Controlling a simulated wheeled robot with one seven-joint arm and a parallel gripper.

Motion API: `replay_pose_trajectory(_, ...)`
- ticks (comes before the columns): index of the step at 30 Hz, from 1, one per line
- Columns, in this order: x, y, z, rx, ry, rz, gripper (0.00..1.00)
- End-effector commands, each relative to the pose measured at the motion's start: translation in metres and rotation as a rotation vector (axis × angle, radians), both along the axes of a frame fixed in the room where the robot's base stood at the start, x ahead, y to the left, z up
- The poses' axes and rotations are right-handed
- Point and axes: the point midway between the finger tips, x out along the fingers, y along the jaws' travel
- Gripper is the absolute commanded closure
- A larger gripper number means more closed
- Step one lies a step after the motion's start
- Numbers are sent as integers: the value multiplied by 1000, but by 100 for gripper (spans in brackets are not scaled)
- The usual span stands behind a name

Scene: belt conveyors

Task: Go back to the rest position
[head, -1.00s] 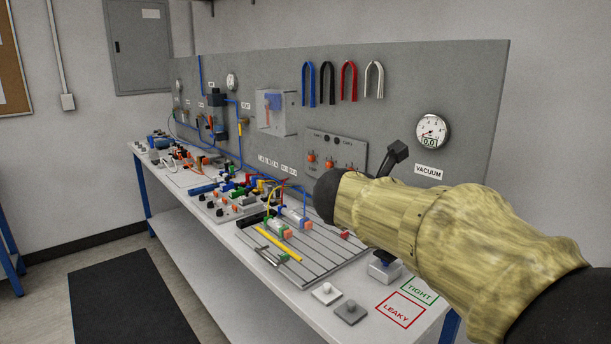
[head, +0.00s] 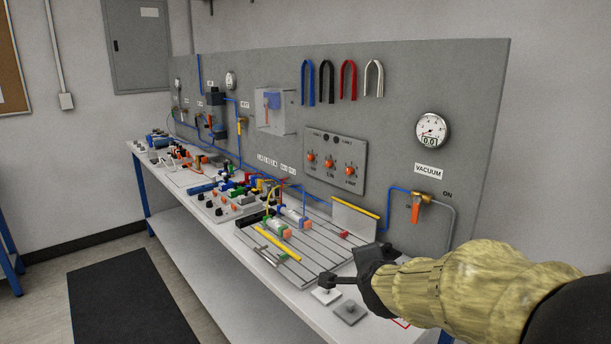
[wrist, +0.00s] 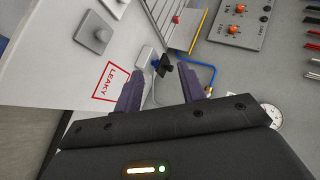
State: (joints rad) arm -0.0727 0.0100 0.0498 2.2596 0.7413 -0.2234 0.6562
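My gripper (head: 330,282) hangs over the front right part of the bench, near a light square plate (head: 326,297) and a grey square plate (head: 350,312). In the wrist view my gripper (wrist: 160,84) has its two dark fingers spread apart, with nothing held between them. Beyond the fingertips is a small pale block with a black knob and a blue fitting (wrist: 160,66), apart from the fingers. In the head view my arm hides that block and most of the marked card.
The bench holds a slotted plate (head: 318,262) with cylinders and a yellow bar. The upright panel behind carries a vacuum gauge (head: 431,131), an orange-handled valve (head: 416,212) and an orange-knob panel (head: 335,162). A red LEAKY square (wrist: 111,83) is marked on the bench. Free air lies above the bench.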

Motion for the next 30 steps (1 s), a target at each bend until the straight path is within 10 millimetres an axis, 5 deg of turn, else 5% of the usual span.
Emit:
replay_pose_trajectory(3, -36, 2, -51, -236, 187, 254, 60)
replay_pose_trajectory(9, -105, -4, -116, -533, 451, 655, 60)
replay_pose_trajectory(19, -198, -30, -167, -784, 734, 1139, 60)
replay_pose_trajectory(30, -192, -28, -220, -778, 718, 1117, 60)
